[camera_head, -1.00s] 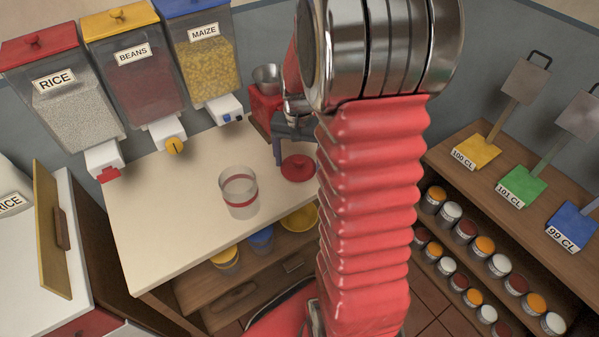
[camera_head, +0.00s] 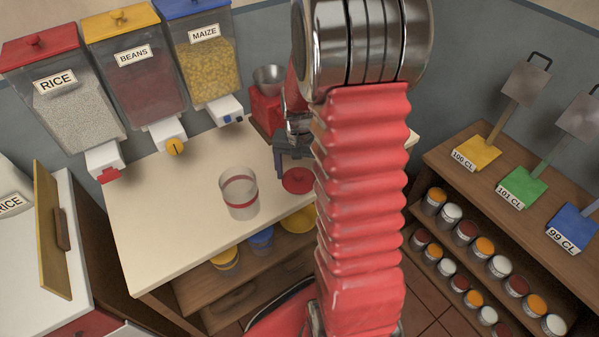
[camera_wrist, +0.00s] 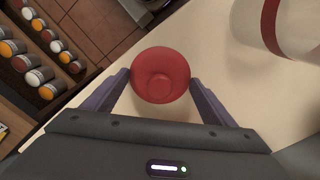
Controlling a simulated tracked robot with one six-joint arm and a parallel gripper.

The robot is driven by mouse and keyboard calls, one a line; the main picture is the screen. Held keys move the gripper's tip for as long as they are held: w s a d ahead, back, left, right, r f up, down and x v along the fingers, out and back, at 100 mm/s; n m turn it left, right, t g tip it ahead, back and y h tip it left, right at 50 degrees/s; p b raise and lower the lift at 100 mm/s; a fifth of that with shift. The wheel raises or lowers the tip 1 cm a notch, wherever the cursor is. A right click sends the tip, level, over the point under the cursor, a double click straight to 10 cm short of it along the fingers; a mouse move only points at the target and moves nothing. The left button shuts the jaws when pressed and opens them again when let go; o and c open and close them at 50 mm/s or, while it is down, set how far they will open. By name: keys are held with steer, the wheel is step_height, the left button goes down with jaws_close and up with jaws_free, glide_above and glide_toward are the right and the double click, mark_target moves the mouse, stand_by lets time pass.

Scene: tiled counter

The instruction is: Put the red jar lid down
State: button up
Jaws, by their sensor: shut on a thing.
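The red jar lid (camera_wrist: 160,75) is round, with a raised knob in its middle. In the wrist view it sits between the two fingertips of my gripper (camera_wrist: 160,84), which is shut on it from both sides. In the head view the lid (camera_head: 297,181) shows at the right part of the counter, below my gripper (camera_head: 291,160), partly hidden by my arm. I cannot tell whether the lid touches the counter. A clear jar with a red band (camera_head: 239,193) stands upright on the counter, left of the lid; it also shows in the wrist view (camera_wrist: 282,25).
The cream counter (camera_head: 160,220) is clear around the jar. Rice (camera_head: 75,110), beans (camera_head: 140,80) and maize (camera_head: 208,65) dispensers hang along the back. A red scale with a metal bowl (camera_head: 268,77) stands behind my gripper. Shelves of small jars (camera_head: 465,232) are at the right.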

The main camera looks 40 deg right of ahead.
mark_target(299, 172)
steer(key=o, duration=1)
steer(key=shift+r, duration=0.1)
step_height(299, 172, up, 12)
steer(key=shift+f, duration=0.1)
stand_by(0.7)
steer(key=shift+s+a+r+n+t, duration=0.95)
steer(key=shift+s+a+r+n, duration=0.95)
steer(key=shift+a, duration=1.55)
steer(key=shift+s+a+r+n+t, duration=0.9)
steer(key=shift+s+a+r+n, duration=0.4)
steer(key=shift+s+a+r, duration=1.6)
steer(key=shift+s+a+r+n+t, duration=1.1)
steer(key=shift+s+a+n, duration=0.7)
steer(key=shift+a, duration=2.15)
